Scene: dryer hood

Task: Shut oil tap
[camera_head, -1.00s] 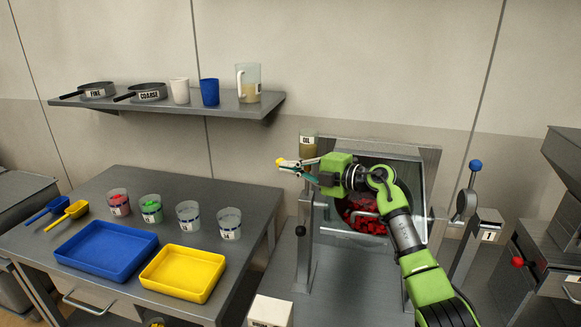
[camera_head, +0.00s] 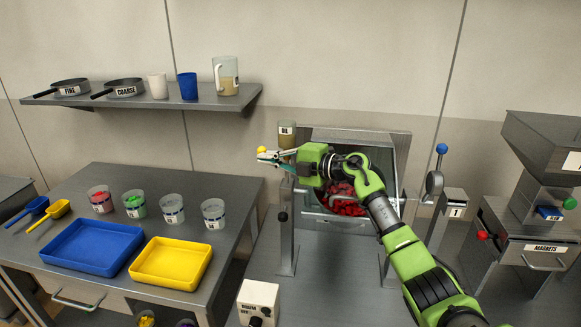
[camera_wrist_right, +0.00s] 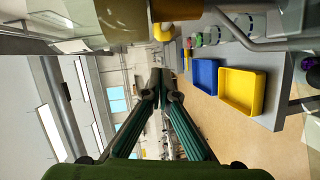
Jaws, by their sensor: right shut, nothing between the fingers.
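The oil container (camera_head: 287,136), a clear cup labelled OIL with brownish liquid, stands at the upper left corner of the hood. A yellow knob (camera_head: 262,150), seemingly the oil tap's handle, shows just left of it. My right gripper (camera_head: 263,158) is shut and empty, with its tips close to the knob. In the right wrist view the gripper's fingertips (camera_wrist_right: 160,76) meet below the yellow knob (camera_wrist_right: 163,32), and the oil container (camera_wrist_right: 75,22) fills the upper left. I cannot tell whether the tips touch the knob. My left gripper is out of view.
The hood's drum holds red pieces (camera_head: 345,208). A control box (camera_head: 259,302) stands in front. At left, a table holds a blue tray (camera_head: 92,248), a yellow tray (camera_head: 171,263) and several cups. A blue-knobbed lever (camera_head: 436,175) stands at right.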

